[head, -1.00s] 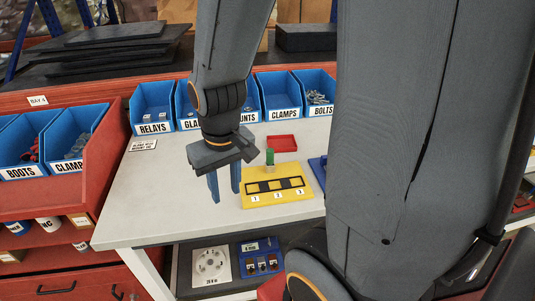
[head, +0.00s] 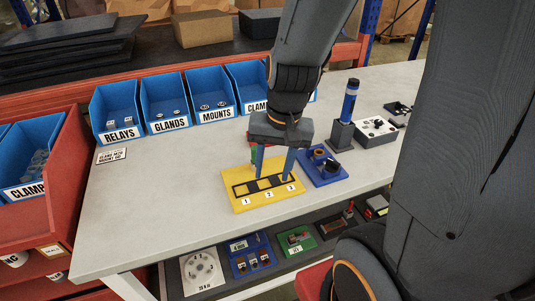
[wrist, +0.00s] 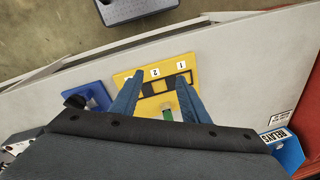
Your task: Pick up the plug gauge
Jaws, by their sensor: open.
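The plug gauge appears to be the small upright green piece (head: 253,153) at the back of the yellow board (head: 240,203), which has numbered squares 1, 2 and 3. In the head view it is mostly hidden behind my gripper. My gripper (head: 273,178) is open, its blue fingers pointing down over the board, in front of and to the right of the green piece. In the wrist view the green piece (wrist: 168,115) shows partly between the fingers of my gripper (wrist: 160,80), nearer the right one. The palm hides the rest. I see no contact.
A blue tray with small parts (head: 325,168) lies right of the board. Behind it a blue cylinder tower (head: 349,100) stands on a dark base, beside a white-topped box (head: 376,128). Blue bins (head: 166,103) line the back.

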